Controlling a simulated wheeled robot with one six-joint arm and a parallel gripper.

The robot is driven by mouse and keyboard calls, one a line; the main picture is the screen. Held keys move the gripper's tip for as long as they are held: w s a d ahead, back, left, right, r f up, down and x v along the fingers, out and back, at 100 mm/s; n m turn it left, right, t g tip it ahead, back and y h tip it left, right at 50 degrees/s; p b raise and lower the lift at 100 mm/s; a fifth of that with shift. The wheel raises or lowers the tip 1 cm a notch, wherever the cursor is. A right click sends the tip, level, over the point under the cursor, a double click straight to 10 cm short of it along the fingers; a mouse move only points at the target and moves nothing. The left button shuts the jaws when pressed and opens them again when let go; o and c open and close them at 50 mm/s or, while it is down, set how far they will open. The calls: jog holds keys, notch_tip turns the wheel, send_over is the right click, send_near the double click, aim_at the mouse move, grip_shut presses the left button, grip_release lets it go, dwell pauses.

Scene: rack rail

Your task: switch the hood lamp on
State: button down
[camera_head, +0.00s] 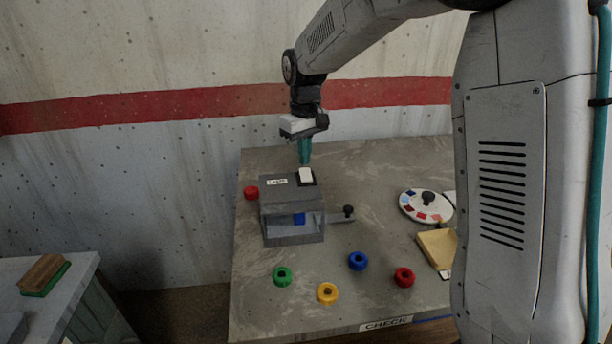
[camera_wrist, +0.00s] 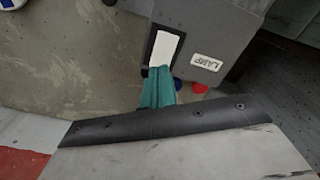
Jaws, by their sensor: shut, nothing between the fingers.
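The grey hood (camera_head: 282,193) stands on the table, with an open front and a blue piece (camera_head: 299,218) inside. On its top are a "LAMP" label (camera_head: 277,182) and a white rocker switch (camera_head: 306,175) in a black frame. The wrist view shows the switch (camera_wrist: 163,48) and the label (camera_wrist: 206,62) close up. My gripper (camera_head: 304,162) points down with its teal fingers shut and empty. In the wrist view the fingertips (camera_wrist: 160,70) overlap the near end of the switch; I cannot tell whether they touch it. I cannot tell whether the lamp is lit.
A black knob (camera_head: 348,210) is right of the hood.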

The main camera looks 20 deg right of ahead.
aim_at(305, 170)
jog(key=shift+f, duration=1.05)
dwell(0.9)
jog(key=shift+r, duration=3.5)
jog(key=shift+s+f, duration=0.15)
jog(key=shift+m+g, duration=0.5)
jog(key=shift+m, duration=0.1)
jog(key=s, duration=0.1)
jog(key=s+f, duration=0.1)
jog(key=s, duration=0.3)
jog(key=shift+d+f, duration=0.15)
jog(key=shift+f, duration=0.15)
jog(key=s+d+r+m+t, duration=0.1)
jog(key=s, duration=1.4)
jog(key=s+d+r+m+t, duration=0.1)
jog(key=s, duration=1.4)
jog(key=shift+s+d+r+m, duration=0.3)
jog(key=shift+s+d+r, duration=0.05)
